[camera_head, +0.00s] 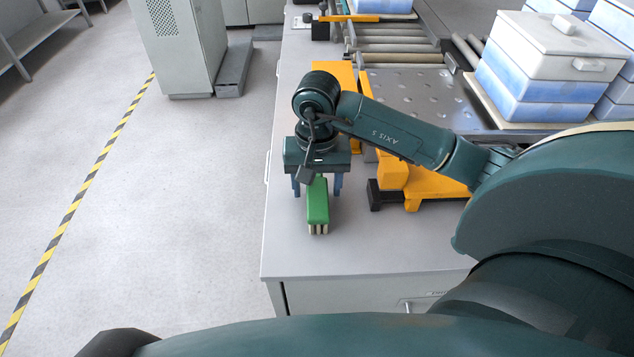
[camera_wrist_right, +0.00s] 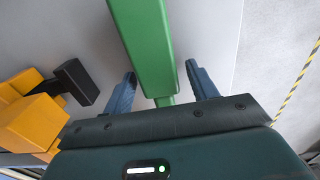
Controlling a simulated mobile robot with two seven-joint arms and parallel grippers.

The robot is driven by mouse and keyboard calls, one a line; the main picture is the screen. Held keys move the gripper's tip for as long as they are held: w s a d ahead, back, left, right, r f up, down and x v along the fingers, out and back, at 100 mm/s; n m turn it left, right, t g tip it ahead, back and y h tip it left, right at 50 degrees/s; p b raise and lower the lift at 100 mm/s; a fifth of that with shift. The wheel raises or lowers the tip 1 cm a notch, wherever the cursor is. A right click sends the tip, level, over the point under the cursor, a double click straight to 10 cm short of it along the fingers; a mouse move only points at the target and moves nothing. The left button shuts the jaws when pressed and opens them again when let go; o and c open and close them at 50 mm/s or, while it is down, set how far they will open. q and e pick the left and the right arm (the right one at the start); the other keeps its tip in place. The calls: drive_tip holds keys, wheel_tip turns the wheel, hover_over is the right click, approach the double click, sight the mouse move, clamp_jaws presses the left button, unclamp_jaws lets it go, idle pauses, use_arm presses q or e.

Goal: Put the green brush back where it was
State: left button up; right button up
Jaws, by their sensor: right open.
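The green brush (camera_head: 317,203) lies on the grey cabinet top (camera_head: 350,256) near its left edge, with pale bristles showing at its near end. My right gripper (camera_head: 317,192) is above the brush's far end, one blue finger on each side of it. In the right wrist view the brush (camera_wrist_right: 146,40) runs between the two open fingers (camera_wrist_right: 162,80), with a visible gap on both sides. My left gripper is not in view.
A yellow fixture with a black block (camera_head: 375,195) stands right of the brush. A roller conveyor and perforated metal plate (camera_head: 420,97) lie behind it, with white and blue boxes (camera_head: 550,60) at the right. The near cabinet top is clear; its left edge is close.

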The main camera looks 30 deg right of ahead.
sight(317, 182)
wheel_tip(317, 182, up, 12)
drive_tip(key=shift+r, duration=0.15)
idle(0.4)
idle(0.5)
